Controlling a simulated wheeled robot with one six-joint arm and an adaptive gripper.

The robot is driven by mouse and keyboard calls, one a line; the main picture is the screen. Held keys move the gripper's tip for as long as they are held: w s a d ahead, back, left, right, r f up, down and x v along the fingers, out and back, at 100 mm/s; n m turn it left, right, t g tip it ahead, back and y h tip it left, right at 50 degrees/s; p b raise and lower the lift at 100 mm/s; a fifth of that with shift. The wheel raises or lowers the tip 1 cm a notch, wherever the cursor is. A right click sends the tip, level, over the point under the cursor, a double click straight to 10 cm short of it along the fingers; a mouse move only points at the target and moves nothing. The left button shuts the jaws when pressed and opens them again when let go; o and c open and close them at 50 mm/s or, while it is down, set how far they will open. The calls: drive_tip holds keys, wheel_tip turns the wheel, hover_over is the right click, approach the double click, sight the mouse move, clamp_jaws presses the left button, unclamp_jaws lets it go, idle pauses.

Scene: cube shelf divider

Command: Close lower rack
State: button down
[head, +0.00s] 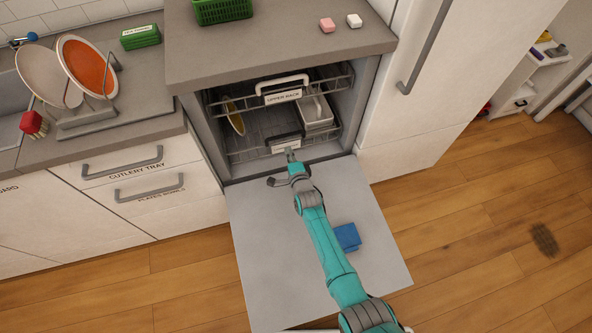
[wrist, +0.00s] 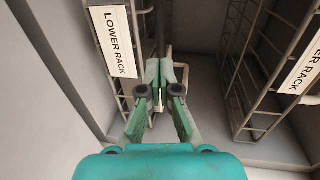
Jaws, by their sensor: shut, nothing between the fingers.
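The lower rack (head: 246,154) is inside the open dishwasher, low down near the front opening, with its labelled front plate (head: 284,142) facing out. The wrist view shows its "LOWER RACK" label (wrist: 117,42) close to my fingers. My gripper (head: 291,157) is shut and empty, just in front of that rack plate. In the wrist view my gripper (wrist: 160,75) has its fingertips together beside the label; I cannot tell whether they touch the rack. The upper rack (head: 283,96) is above and also inside the dishwasher. My gripper partly hides the lower front edge.
The dishwasher door (head: 265,240) is folded down under my arm, with a blue block (head: 347,237) on it. A yellow plate (head: 233,117) and a white container (head: 317,112) are inside the dishwasher. Drawers stand at the left, a tall white cabinet (head: 415,70) at the right.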

drive_tip(key=v, duration=0.8)
